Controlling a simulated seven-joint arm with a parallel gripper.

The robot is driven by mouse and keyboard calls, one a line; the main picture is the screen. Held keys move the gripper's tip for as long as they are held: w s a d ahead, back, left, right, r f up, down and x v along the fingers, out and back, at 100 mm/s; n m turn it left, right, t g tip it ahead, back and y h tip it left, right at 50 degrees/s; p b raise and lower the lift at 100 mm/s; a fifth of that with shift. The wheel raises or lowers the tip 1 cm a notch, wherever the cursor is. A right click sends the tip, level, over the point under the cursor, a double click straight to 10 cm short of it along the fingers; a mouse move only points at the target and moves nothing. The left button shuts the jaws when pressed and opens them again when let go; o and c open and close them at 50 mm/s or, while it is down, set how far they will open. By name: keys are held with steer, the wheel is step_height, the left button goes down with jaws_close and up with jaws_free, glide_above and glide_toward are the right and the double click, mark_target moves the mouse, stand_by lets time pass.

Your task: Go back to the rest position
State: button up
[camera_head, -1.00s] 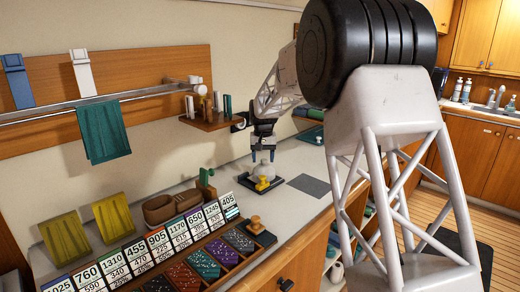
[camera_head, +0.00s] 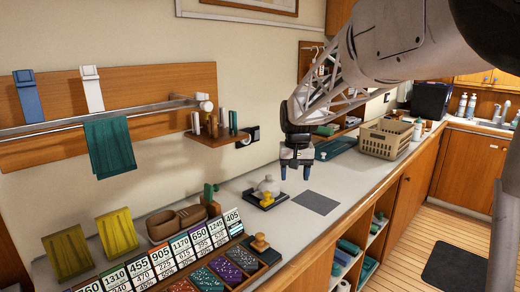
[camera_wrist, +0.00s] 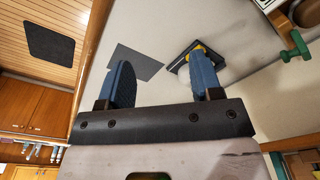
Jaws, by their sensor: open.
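My gripper (camera_head: 296,171) hangs above the counter with its blue fingers apart and nothing between them. In the wrist view my gripper (camera_wrist: 165,85) also shows open and empty. Below and left of it in the head view, a white rounded object with yellow parts (camera_head: 268,187) sits on a dark base on the counter. In the wrist view this object lies partly behind the right finger. A flat grey mat (camera_head: 315,202) lies on the counter just right of the object; it also shows in the wrist view (camera_wrist: 138,62) between the fingers.
A tray of coloured chips with number cards (camera_head: 215,262) stands front left, a wooden stamp (camera_head: 260,243) at its end. A beige crate (camera_head: 385,138) stands farther back on the counter. A small wall shelf (camera_head: 217,139) with bottles juts out left of my gripper. A green cloth (camera_head: 109,147) hangs from a rail.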

steer(key=s+d+f, duration=0.1)
steer(key=s+d, duration=0.1)
steer(key=s, duration=1.1)
steer(key=s+d+f+t, duration=0.1)
steer(key=s+d+f, duration=0.1)
steer(key=s, duration=1.2)
steer(key=s+d+f, duration=0.2)
steer(key=s+d, duration=0.2)
steer(key=s, duration=1)
steer(key=shift+s+t, duration=0.15)
steer(key=shift+t, duration=0.25)
